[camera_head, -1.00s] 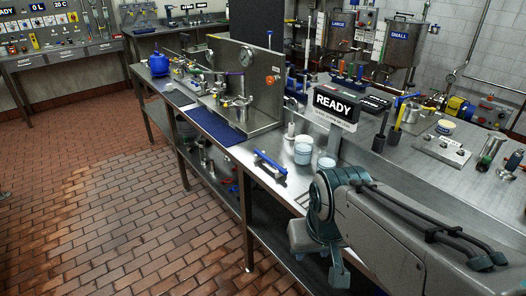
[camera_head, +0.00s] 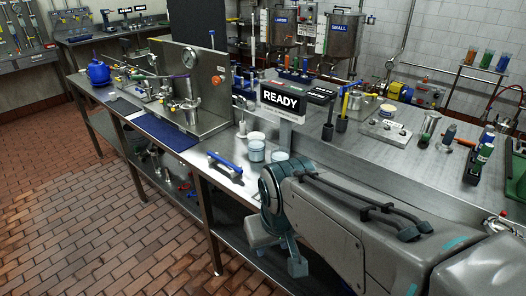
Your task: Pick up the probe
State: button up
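A blue bar-shaped tool with grey ends (camera_head: 225,164) lies on the steel bench near its front edge. It may be the probe, but I cannot tell for certain at this size. A small pale upright fitting (camera_head: 242,128) stands behind it. My arm fills the lower right, with its teal joint close to the bench edge, to the right of the blue tool and apart from it. My gripper's fingers do not show, so what they hold is hidden.
Two pale jars (camera_head: 257,151) stand right of the blue tool, one partly behind my arm. A READY sign (camera_head: 282,100) stands behind them. A steel panel with valves (camera_head: 205,90) and a blue mat (camera_head: 165,132) are to the left. The brick floor (camera_head: 90,225) is clear.

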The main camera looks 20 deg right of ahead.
aim_at(231, 165)
jog(key=u, duration=0.25)
jog(key=i, duration=0.9)
jog(key=z, duration=0.45)
